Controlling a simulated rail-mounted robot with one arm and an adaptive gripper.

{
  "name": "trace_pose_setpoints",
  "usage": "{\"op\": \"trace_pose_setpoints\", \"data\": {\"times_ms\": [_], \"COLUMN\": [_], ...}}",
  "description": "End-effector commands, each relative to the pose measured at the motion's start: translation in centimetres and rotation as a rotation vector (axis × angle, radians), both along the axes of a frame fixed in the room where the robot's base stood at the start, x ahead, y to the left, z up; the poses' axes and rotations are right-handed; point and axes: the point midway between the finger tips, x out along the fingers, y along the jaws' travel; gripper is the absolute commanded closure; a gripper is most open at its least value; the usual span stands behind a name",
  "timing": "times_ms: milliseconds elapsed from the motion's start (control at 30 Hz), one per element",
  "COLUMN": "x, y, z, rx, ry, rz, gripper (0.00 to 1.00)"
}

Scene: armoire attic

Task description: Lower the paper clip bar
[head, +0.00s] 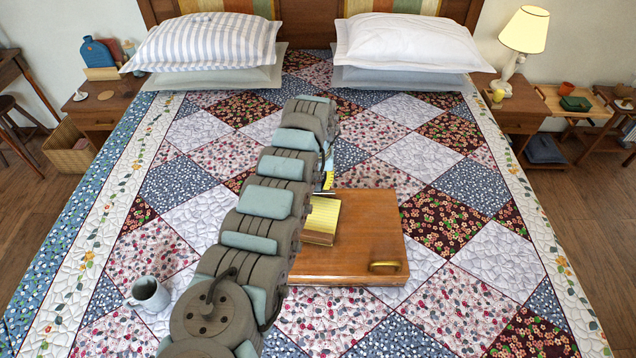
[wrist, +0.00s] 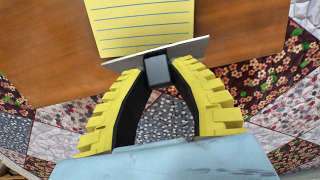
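The paper clip bar (wrist: 190,51) is a thin pale plate with a dark grey block-like tab (wrist: 157,70), seen tilted in the wrist view. It lies across the near edge of a yellow lined paper pad (wrist: 145,22). My gripper (wrist: 158,74) has its yellow fingertips on both sides of the tab, seemingly touching it. In the head view the pad (head: 322,216) lies on a brown wooden board (head: 350,245) on the bed. Only a bit of my gripper (head: 328,181) shows there, beyond the pad; my arm hides the rest. Whether the bar presses on the paper is unclear.
The board has a brass handle (head: 385,266) at its near right. A grey mug (head: 150,294) stands on the patchwork quilt (head: 480,310) at the left. Pillows (head: 405,42) lie at the headboard. The quilt right of the board is clear.

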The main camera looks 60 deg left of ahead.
Motion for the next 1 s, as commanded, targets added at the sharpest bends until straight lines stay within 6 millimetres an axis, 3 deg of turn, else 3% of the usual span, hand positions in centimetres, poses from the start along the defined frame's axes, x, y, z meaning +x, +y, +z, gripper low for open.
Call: {"op": "trace_pose_setpoints", "data": {"times_ms": [1000], "x": [-0.18], "y": [-0.38], "z": [-0.03], "rx": [0.047], "ry": [-0.026], "rz": [0.001], "gripper": [1.0]}}
